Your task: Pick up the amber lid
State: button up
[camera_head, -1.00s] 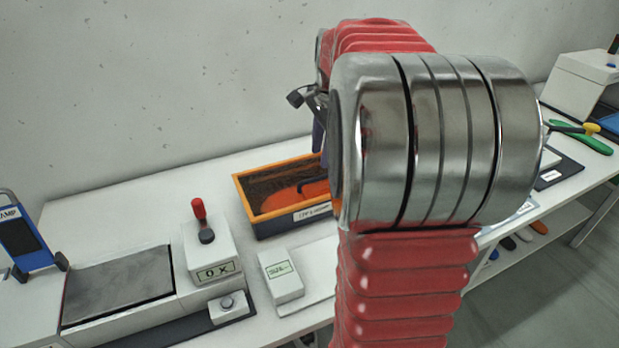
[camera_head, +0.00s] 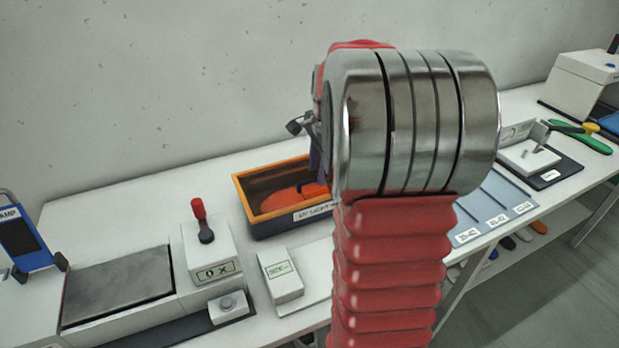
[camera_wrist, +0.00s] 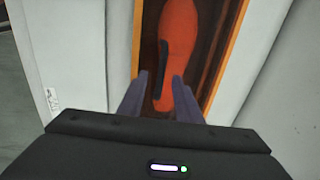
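The amber lid (camera_head: 268,188) is a see-through brownish panel on the orange-rimmed box (camera_head: 278,229) in the head view; an orange sole shows beneath it. In the wrist view the lid (camera_wrist: 211,45) lies below me, with a dark bar-shaped handle (camera_wrist: 162,66) running lengthwise over the sole (camera_wrist: 181,28). My gripper (camera_wrist: 158,92) is open, its two fingers apart with the handle's near end between them in the picture. I cannot tell the height gap, and no contact shows. In the head view my arm hides the box's right end and most of the gripper.
A press-like unit with a red-knobbed lever (camera_head: 205,236) and a white block (camera_head: 280,276) stand left and in front of the box. Labelled blue-grey panels (camera_head: 497,207) and a small white fixture (camera_head: 528,157) lie to the right. The wall is close behind.

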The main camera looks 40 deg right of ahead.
jog(key=shift+w+f, duration=0.15)
jog(key=shift+f, duration=0.5)
jog(key=shift+w+f, duration=0.15)
jog(key=shift+f, duration=0.5)
jog(key=shift+c, duration=0.4)
grip_shut()
dwell(0.3)
